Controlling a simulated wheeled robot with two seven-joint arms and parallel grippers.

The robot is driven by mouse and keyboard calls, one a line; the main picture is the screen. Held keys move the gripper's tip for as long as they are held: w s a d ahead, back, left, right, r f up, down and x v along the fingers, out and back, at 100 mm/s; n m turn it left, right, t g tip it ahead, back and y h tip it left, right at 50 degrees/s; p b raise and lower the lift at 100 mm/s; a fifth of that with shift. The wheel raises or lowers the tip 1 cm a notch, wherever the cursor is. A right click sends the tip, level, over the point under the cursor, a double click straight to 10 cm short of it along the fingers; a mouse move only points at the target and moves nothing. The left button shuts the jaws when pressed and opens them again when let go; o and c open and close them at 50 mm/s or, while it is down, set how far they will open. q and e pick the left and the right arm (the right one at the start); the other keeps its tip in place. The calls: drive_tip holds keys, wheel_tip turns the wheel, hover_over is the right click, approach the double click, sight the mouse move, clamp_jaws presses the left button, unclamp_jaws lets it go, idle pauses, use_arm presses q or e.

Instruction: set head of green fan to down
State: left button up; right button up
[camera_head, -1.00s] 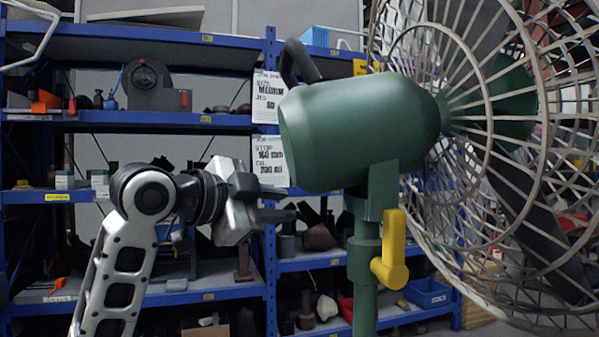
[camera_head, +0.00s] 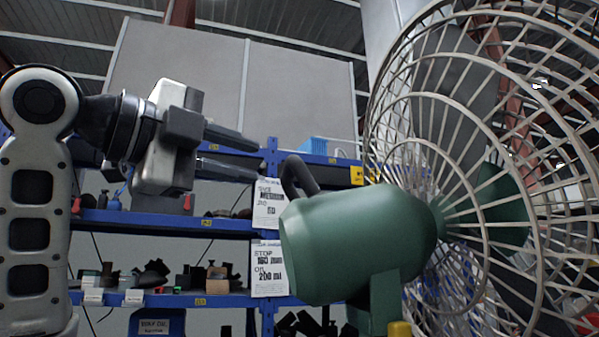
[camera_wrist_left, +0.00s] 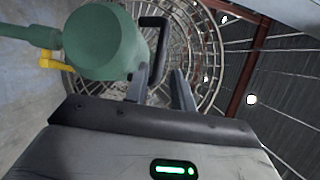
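The green fan's head (camera_head: 355,240) is a green motor housing with a wire cage (camera_head: 480,150) on its right side. A dark curved handle (camera_head: 297,174) stands on top of the housing, and a yellow knob (camera_head: 399,329) shows at the bottom edge. My left gripper (camera_head: 257,160) is open and empty, left of the handle and above the housing's left end, with its fingers pointing right. In the left wrist view the handle (camera_wrist_left: 154,35) appears beyond the fingers (camera_wrist_left: 161,71), apart from them, beside the green housing (camera_wrist_left: 103,40). My right gripper is out of view.
Blue shelves (camera_head: 150,222) with parts and boxes stand behind my left arm and the fan. White paper signs (camera_head: 268,268) hang on a shelf post. The space above the housing, left of the cage, is open.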

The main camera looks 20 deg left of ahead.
sight(300, 174)
use_arm(q)
drive_tip(key=p+x, duration=0.1)
drive_tip(key=x, duration=0.9)
clamp_jaws()
